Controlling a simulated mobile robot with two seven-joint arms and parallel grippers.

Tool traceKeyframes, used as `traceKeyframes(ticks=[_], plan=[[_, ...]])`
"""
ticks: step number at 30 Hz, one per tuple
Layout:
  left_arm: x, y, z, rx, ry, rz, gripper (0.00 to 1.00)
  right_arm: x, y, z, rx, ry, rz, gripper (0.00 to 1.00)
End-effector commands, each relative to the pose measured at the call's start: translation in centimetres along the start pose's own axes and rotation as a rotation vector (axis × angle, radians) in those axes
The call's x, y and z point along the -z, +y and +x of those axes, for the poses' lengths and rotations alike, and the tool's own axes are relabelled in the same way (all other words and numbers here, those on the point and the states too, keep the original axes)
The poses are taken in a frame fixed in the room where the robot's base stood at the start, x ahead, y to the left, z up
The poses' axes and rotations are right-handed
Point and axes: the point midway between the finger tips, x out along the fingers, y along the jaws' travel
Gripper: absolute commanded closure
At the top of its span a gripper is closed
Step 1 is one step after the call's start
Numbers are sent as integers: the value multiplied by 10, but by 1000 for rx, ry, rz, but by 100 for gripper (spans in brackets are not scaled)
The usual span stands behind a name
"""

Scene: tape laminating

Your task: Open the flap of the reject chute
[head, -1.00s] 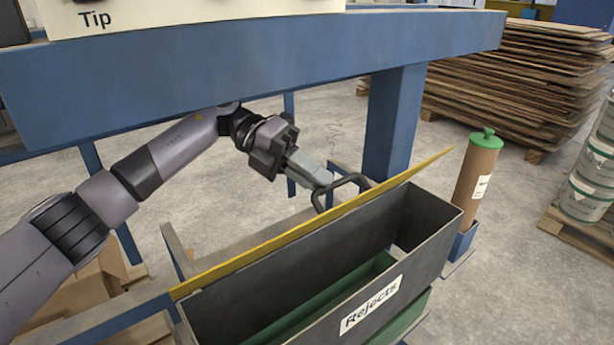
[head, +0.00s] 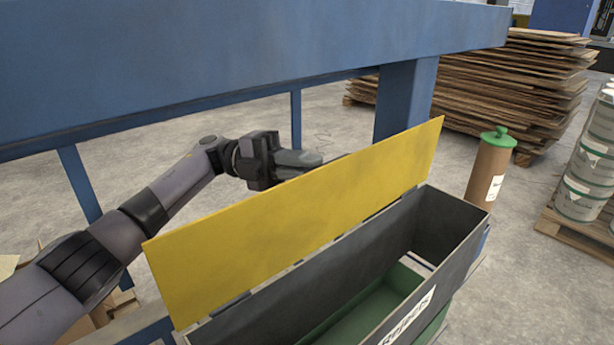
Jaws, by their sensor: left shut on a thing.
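The reject chute (head: 462,237) is a dark grey open box with a white "Rejects" label on its front, partly cut off by the lower edge. Its yellow flap (head: 300,220) stands raised along the back edge, tilted up, with its broad face showing. The chute's mouth is uncovered and a green bin (head: 375,300) shows inside. My left gripper (head: 312,160) is behind the flap's top edge, shut on the flap's handle, which is mostly hidden behind the flap. My right gripper is not in view.
A blue beam (head: 250,60) runs above my left arm, with a blue post (head: 403,100) behind the flap. A brown cylinder with a green cap (head: 490,165) stands right of the chute. Stacked boards (head: 480,85) and pails (head: 585,180) are farther off. Floor between is clear.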

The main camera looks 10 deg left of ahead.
Motion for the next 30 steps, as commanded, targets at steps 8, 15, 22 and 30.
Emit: traceKeyframes(ticks=[8, 15, 22, 30], plan=[[-4, 2, -8, 95, -7, -30, 100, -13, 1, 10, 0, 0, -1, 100], [-5, 2, -10, 111, -7, -40, 100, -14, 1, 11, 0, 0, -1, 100], [-5, 2, -10, 111, -8, -41, 100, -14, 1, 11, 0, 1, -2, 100], [-4, 4, -10, 107, -6, -42, 62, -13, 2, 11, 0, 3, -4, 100]])
